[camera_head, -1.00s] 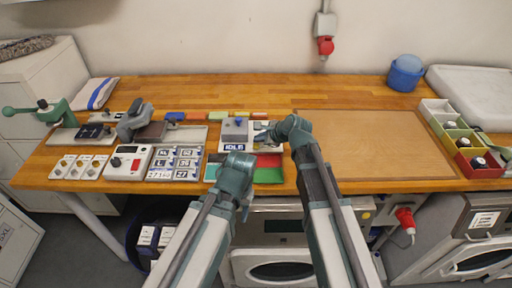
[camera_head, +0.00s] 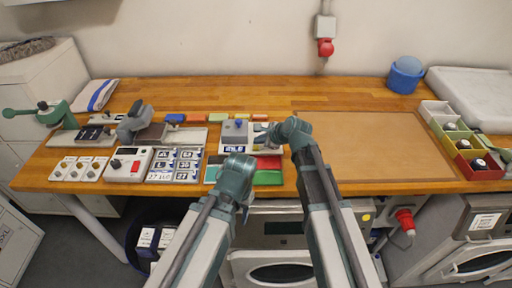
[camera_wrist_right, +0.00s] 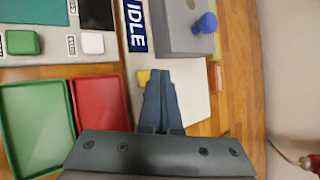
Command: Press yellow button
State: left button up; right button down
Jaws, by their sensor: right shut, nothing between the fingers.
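A small yellow block (camera_wrist_right: 143,77), which looks like the yellow button, shows in the right wrist view beside the IDLE sign (camera_wrist_right: 134,25). My shut, empty right gripper (camera_wrist_right: 158,74) covers part of it, with the fingertips at its right edge. I cannot tell whether they touch it. In the head view my right gripper (camera_head: 263,137) reaches left over the small station beside the grey box (camera_head: 234,131), and the button cannot be made out there. My left arm (camera_head: 237,172) is in front of the station; its fingers do not show.
A green button (camera_wrist_right: 22,42) and a white button (camera_wrist_right: 92,42) are left of the sign. A green tray (camera_wrist_right: 35,125) and a red tray (camera_wrist_right: 88,104) lie close by. A blue knob (camera_wrist_right: 207,22) stands on the grey box. A bare brown board (camera_head: 370,145) lies to the right.

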aim_at(259, 148)
jog(key=shift+f, duration=0.15)
dwell(0.7)
jog(key=shift+f+b, duration=0.25)
jog(key=shift+b, duration=0.15)
jog(key=shift+f+b, duration=0.5)
dwell(0.5)
jog(key=shift+r, duration=0.2)
jog(key=shift+r+p, duration=0.75)
jog(key=shift+p, duration=0.2)
notch_tip(259, 148, up, 5)
jog(key=p, duration=0.5)
